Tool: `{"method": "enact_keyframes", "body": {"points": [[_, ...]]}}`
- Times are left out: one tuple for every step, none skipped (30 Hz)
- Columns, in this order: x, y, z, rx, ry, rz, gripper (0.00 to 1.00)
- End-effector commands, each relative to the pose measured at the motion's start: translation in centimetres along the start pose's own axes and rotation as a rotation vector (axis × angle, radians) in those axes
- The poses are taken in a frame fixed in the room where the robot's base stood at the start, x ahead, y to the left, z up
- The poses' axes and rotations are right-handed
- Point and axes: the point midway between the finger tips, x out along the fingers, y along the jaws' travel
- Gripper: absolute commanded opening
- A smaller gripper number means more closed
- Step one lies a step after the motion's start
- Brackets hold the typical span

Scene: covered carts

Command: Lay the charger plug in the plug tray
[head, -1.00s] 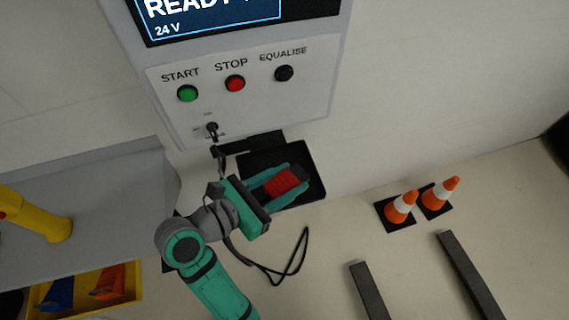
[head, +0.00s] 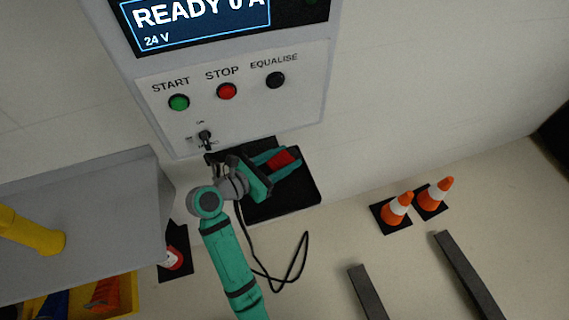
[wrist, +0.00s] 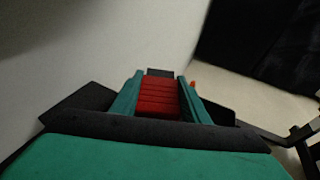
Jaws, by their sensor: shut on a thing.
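The red ribbed charger plug (head: 283,160) is between the fingers of my gripper (head: 285,162), which is shut on it. In the wrist view the plug (wrist: 158,98) sits between the two teal fingers, with a dark end beyond it. The black plug tray (head: 300,190) lies below the charger's button panel, and the gripper and plug are over its upper part in the head view. Whether the plug touches the tray I cannot tell. A black cable (head: 303,255) loops below the tray.
The charger cabinet (head: 240,115) with START, STOP and EQUALISE buttons stands just behind the gripper. A grey cart (head: 90,210) is at left, with a yellow bin (head: 125,290) below. Two orange cones (head: 397,209) and dark floor bars (head: 368,290) are at right.

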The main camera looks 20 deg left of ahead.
Motion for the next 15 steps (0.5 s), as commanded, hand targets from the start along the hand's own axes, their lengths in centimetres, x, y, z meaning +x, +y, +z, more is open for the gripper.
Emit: {"method": "enact_keyframes", "body": {"points": [[0.2,0.1,-0.2,0.000,-0.001,0.000,0.06],[0.4,0.3,-0.3,-0.001,-0.001,0.000,0.06],[0.6,0.3,-0.7,-0.002,0.000,-0.001,0.06],[0.6,0.3,-1.2,-0.003,0.001,-0.001,0.06],[0.7,0.3,-1.6,-0.003,0.001,-0.001,0.06],[0.9,0.3,-2.1,-0.004,0.001,-0.001,0.06],[1.0,0.3,-2.5,-0.003,0.000,0.000,0.06],[1.1,0.3,-2.9,-0.003,0.000,0.000,0.06],[1.1,0.3,-3.2,-0.003,0.000,0.000,0.06],[1.2,0.3,-3.3,-0.002,-0.001,0.000,0.06],[1.2,0.3,-3.4,0.000,-0.001,0.000,0.06],[1.2,0.3,-3.3,0.001,-0.001,0.000,0.06],[1.2,0.3,-3.3,0.001,-0.001,0.000,0.06],[1.2,0.3,-3.3,0.001,-0.001,0.000,0.06],[1.2,0.3,-3.3,0.001,-0.001,0.000,0.06]]}}
